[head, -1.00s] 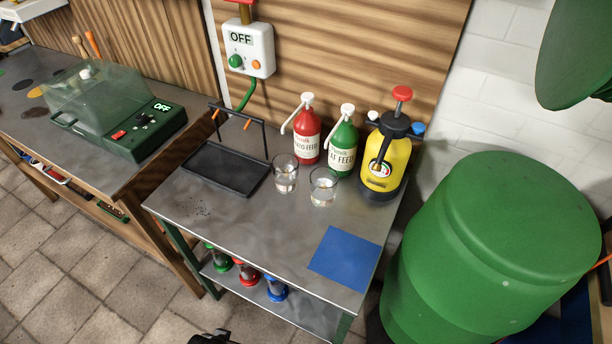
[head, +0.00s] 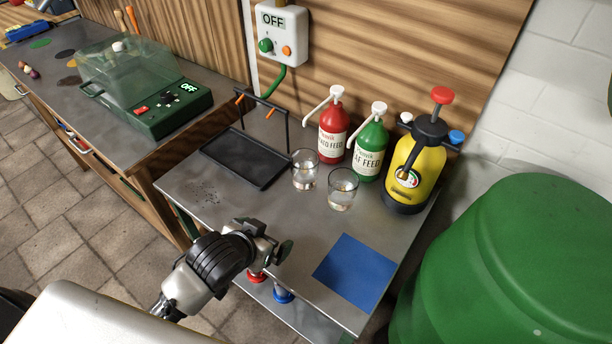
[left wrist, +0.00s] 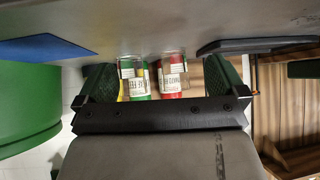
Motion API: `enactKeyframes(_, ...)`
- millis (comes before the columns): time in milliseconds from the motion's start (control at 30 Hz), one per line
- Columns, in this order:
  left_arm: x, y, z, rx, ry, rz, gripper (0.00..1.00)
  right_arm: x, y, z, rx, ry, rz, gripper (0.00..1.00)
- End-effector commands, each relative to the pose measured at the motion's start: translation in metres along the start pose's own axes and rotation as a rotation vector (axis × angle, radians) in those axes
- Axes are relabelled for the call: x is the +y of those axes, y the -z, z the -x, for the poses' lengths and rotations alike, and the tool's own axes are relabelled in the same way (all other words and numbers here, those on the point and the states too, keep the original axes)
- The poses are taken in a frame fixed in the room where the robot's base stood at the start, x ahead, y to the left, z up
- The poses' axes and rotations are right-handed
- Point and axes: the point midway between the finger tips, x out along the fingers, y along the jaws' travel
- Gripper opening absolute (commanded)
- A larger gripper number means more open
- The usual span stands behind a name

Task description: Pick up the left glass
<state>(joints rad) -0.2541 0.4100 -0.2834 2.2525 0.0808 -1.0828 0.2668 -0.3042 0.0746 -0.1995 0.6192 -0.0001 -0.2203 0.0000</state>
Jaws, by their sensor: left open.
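The left glass (head: 305,169) is clear, holds some water and stands upright on the grey metal table, in front of the red bottle. A second glass (head: 342,188) stands just to its right. My left gripper (head: 276,243) is open and empty near the table's front edge, apart from both glasses. In the left wrist view, which is upside down, the left glass (left wrist: 172,66) and the other glass (left wrist: 131,68) show faintly between the open fingers, in front of the bottles. My right gripper is not in view.
Behind the glasses stand a red bottle (head: 333,132), a green bottle (head: 370,150) and a yellow sprayer (head: 415,172). A black tray (head: 243,163) with a rack lies to the left. A blue mat (head: 354,271) lies front right. The table between gripper and glasses is clear.

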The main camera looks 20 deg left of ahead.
Motion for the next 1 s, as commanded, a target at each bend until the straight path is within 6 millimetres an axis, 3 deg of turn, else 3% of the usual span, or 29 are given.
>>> enactKeyframes(200,-0.022,0.067,-0.026,0.241,-0.052,-0.030,1.00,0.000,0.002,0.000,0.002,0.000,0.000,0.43)
enactKeyframes(400,-0.042,0.110,-0.034,0.389,-0.106,-0.035,1.00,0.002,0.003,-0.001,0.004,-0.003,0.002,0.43)
enactKeyframes(533,-0.044,0.121,-0.043,0.412,-0.118,-0.029,1.00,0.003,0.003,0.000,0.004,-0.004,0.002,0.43)
enactKeyframes(800,-0.038,0.136,-0.079,0.411,-0.117,-0.030,1.00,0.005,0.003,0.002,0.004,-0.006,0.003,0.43)
enactKeyframes(1000,-0.035,0.143,-0.091,0.411,-0.118,-0.030,1.00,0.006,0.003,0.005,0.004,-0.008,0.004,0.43)
